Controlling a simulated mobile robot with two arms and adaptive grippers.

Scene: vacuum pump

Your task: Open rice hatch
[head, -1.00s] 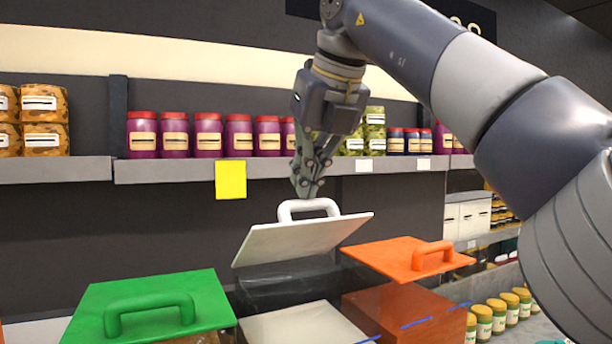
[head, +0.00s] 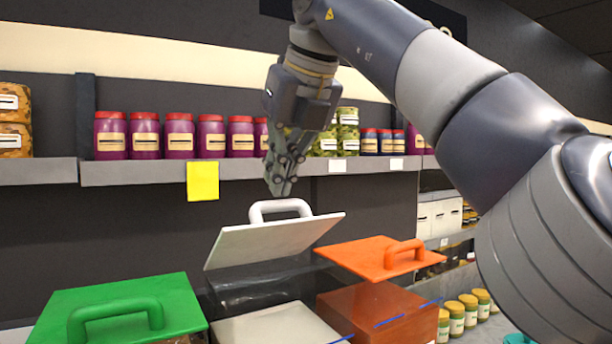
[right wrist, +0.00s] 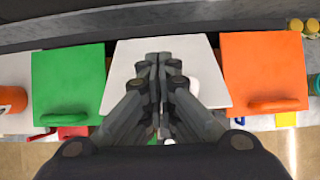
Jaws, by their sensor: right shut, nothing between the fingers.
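The white hatch lid (head: 268,241) with a white arched handle (head: 281,207) is tilted up above its dark clear bin in the head view. My right gripper (head: 279,190) is shut and empty, pointing down just above and behind the white handle. It also shows in the right wrist view (right wrist: 157,62) over the white lid (right wrist: 128,65), hiding most of the handle. Which hatch is the rice one is not readable. The left gripper is not in view.
A green lid (head: 125,310) with a handle is at the left, and an orange lid (head: 378,257) is at the right. Shelves with purple jars (head: 180,136) run behind my right gripper. A yellow note (head: 203,181) hangs on the shelf edge.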

